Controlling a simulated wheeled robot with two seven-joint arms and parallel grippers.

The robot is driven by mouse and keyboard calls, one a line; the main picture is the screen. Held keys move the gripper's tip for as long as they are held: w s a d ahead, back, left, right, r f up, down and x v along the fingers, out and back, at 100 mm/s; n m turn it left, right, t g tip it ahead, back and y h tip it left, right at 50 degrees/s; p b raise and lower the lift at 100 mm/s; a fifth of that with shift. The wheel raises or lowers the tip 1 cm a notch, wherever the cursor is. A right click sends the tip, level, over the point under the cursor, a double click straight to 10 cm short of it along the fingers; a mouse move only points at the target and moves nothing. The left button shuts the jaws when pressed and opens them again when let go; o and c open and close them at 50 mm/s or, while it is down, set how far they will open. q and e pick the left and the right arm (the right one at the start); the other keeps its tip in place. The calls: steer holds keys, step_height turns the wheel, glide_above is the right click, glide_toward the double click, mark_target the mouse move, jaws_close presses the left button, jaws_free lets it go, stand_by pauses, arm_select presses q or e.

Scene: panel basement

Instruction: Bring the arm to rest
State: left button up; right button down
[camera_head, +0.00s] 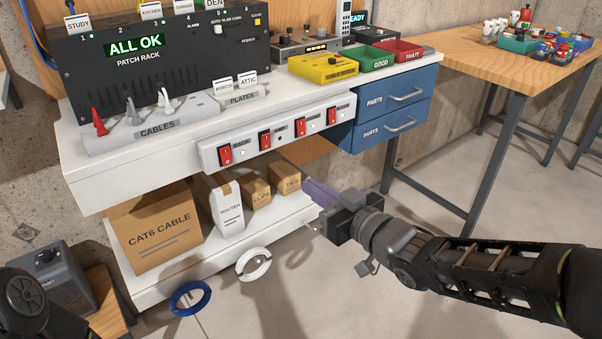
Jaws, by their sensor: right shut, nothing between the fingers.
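My right arm (480,268) comes in from the right edge, and its gripper (314,225) is shut and empty in front of the bench's lower shelf, below the red-switch strip. A purple thing (320,193) shows just behind the gripper; the gripper partly hides it, and I cannot tell what it is. Part of my left arm (28,300) shows in the bottom left corner; its gripper is out of view. The patch rack (200,60) on the white bench reads "ALL OK".
The switch strip (280,135) and blue parts drawers (392,104) are on the bench front. Boxes, including the CAT6 cable box (152,232), stand on the shelf. Blue (190,298) and white (253,264) cable coils hang below. A wooden table (470,55) stands right. Floor right of the coils is clear.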

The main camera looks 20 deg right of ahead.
steer(key=shift+s+d+f, duration=0.1)
steer(key=shift+s+d, duration=0.15)
steer(key=shift+s, duration=0.4)
